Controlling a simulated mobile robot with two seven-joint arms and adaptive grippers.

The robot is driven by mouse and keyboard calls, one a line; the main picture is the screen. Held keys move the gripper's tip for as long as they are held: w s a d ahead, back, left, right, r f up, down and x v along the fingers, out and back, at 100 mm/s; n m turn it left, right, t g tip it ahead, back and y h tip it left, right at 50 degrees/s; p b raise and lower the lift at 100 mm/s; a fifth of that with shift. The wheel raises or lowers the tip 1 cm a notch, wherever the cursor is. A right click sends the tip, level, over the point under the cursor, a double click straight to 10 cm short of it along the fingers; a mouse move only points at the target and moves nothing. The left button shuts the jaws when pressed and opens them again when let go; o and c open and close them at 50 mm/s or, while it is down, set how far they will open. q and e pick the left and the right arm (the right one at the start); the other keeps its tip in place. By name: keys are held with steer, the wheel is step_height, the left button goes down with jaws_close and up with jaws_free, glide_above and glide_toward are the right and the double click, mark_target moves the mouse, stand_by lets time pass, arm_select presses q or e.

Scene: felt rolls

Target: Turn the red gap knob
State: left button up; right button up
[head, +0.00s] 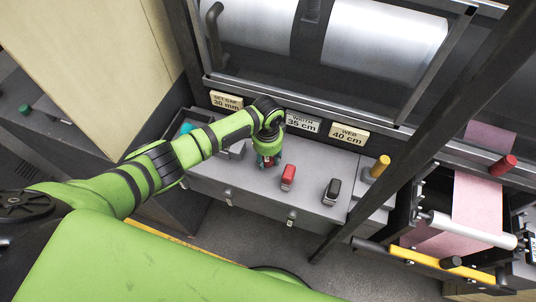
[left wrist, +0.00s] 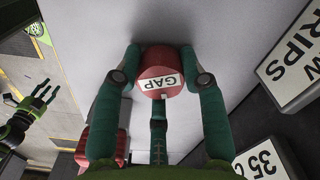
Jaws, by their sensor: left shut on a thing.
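The red gap knob (left wrist: 158,62) is round and carries a white label reading GAP, which shows tilted in the left wrist view. My left gripper (left wrist: 160,82) is shut around it, with green fingers on both sides of the knob and one below. In the head view my left gripper (head: 268,160) reaches down onto the grey console (head: 230,178) and mostly hides the knob. My right gripper (left wrist: 42,98) shows small at the left of the left wrist view, its fingers apart and empty, away from the knob.
A red block-shaped control (head: 288,176) and a black one (head: 332,190) stand right of the knob. A yellow knob (head: 380,166) is further right.

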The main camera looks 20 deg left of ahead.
arm_select(q)
steer(key=shift+s+a, duration=0.1)
steer(key=shift+a, duration=0.15)
steer(key=o, duration=1.1)
steer(key=shift+o, duration=0.2)
steer(key=shift+d+r, duration=0.1)
steer(key=shift+r, duration=0.05)
step_height(320, 180, up, 12)
steer(key=shift+s+f, duration=0.1)
steer(key=shift+f, duration=0.15)
